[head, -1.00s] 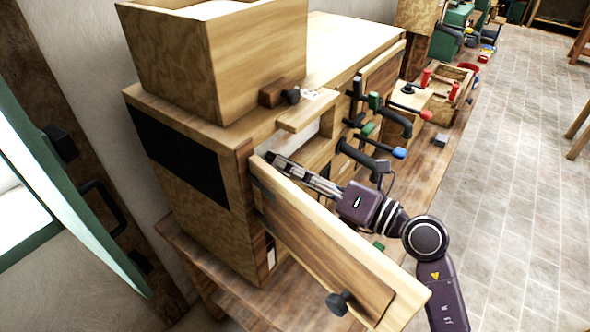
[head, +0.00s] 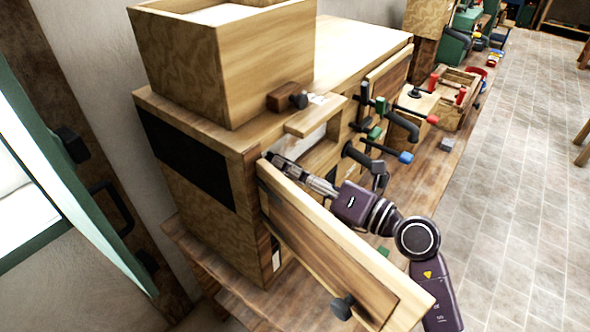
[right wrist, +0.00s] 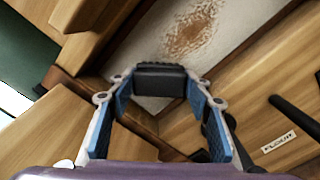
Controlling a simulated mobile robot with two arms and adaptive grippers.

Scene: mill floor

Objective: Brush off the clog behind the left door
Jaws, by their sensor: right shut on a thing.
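The left door (head: 335,245), a wooden panel with a dark knob (head: 342,306), stands swung open on the front of the wooden cabinet. My right gripper (head: 285,165) reaches in behind the door at the opening. In the right wrist view my right gripper (right wrist: 158,85) is shut on a dark block-like thing, probably the brush (right wrist: 160,72). The clog (right wrist: 190,33) is a brown, grainy patch on a pale surface, just beyond the dark thing. I cannot tell whether the two touch. In the head view the clog is hidden. My left gripper is not in view.
An open wooden box (head: 225,60) sits on the cabinet top. Several dark handles with blue, green and red ends (head: 405,157) jut from the cabinet front, right of my arm. A wooden crate (head: 458,90) stands farther along the bench. The tiled floor at right is clear.

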